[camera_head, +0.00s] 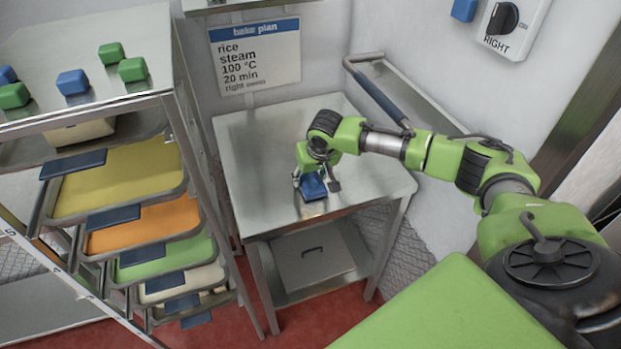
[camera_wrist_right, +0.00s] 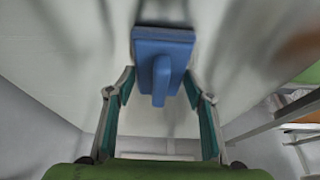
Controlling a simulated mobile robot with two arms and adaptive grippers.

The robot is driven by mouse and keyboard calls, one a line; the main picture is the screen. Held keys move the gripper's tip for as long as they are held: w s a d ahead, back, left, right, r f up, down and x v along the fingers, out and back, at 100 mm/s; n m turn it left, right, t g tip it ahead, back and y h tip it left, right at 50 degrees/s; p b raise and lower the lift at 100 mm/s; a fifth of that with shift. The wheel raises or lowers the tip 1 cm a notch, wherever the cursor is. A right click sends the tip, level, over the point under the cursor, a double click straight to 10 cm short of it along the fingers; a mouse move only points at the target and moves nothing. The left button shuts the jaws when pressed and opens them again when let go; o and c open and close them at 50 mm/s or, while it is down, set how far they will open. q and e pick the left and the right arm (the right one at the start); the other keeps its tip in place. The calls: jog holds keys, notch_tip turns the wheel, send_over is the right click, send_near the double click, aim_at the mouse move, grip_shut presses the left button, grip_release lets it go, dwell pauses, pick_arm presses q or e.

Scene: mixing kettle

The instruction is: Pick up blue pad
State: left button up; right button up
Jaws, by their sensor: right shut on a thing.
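The blue pad (camera_head: 313,188) is at the front part of the steel table (camera_head: 255,150), under my right gripper (camera_head: 315,181). In the right wrist view the pad (camera_wrist_right: 148,48) is a flat blue block with a raised handle bar facing the camera. My right gripper's fingers are on either side of it, shut on the pad. Whether the pad touches the table or is slightly above it I cannot tell. My left gripper is not in view.
A rack (camera_head: 175,70) at the left holds several coloured trays, with green and blue blocks on its top. A bake plan sign (camera_head: 255,55) hangs on the wall behind. A rail-like handle (camera_head: 375,95) is behind the table. The table's left side is clear.

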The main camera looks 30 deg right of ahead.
aim_at(319, 188)
jog(key=shift+r+b, duration=0.35)
jog(key=shift+r, duration=0.2)
jog(key=v, duration=0.2)
jog(key=s+b+v, duration=0.1)
jog(key=v, duration=0.2)
jog(key=b+v, duration=0.1)
jog(key=v, duration=0.1)
jog(key=shift+s+d, duration=0.25)
jog(key=shift+d, duration=0.1)
jog(key=s+r+b, duration=0.2)
jog(key=s+r, duration=0.3)
jog(key=s, duration=0.5)
jog(key=shift+a, duration=0.15)
jog(key=shift+r, duration=0.15)
jog(key=shift+o, duration=0.6)
jog(key=shift+a, duration=0.1)
